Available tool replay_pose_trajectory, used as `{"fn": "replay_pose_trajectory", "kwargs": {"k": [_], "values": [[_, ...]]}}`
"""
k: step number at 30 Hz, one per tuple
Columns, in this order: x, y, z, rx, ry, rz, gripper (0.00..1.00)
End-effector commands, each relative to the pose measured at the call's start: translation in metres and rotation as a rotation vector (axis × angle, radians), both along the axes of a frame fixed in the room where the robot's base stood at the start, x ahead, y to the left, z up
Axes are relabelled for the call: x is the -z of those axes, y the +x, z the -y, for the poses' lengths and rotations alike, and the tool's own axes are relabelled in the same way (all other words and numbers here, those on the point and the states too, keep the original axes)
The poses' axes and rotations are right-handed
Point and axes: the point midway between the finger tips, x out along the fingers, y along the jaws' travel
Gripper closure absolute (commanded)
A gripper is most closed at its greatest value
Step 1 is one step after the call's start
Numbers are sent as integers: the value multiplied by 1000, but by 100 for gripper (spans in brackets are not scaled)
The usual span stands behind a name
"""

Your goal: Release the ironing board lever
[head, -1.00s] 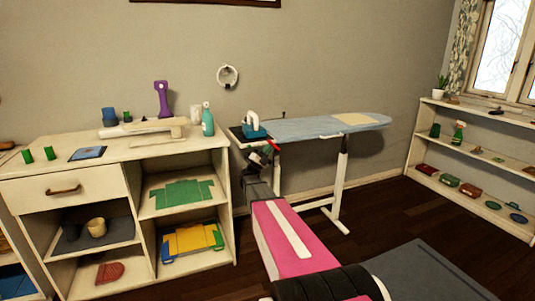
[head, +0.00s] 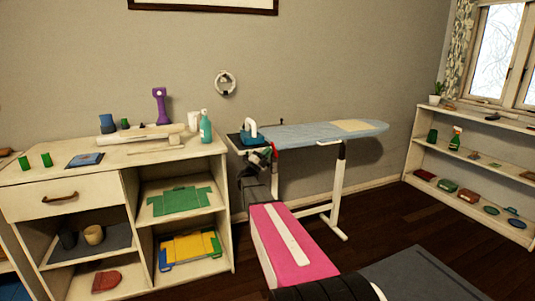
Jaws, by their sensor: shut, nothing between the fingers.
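The ironing board (head: 310,134) stands against the back wall with a light blue cover and white legs. A small red part (head: 276,158), which looks like its lever, shows under the board's left end. My gripper (head: 263,158) is at the end of my pink arm, just left of the red part and under the iron rest. It is shut. It is small and dark here, and I cannot tell whether it touches the red part. The lever's mounting is partly hidden behind the gripper.
A blue and white iron (head: 252,133) stands on the board's left end. A folded cream cloth (head: 352,125) lies on the right end. A cabinet (head: 140,158) with bottles stands close on the left. Low shelves (head: 470,165) stand at the right. Dark floor is open between.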

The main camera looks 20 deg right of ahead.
Motion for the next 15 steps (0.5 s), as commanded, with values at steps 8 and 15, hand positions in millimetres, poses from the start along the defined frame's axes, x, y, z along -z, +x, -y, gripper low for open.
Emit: {"fn": "replay_pose_trajectory", "kwargs": {"k": [8, 15], "values": [[0, 0, 0, 0, 0, 0, 100], [13, -5, -16, -2, 0, -1, 100]]}}
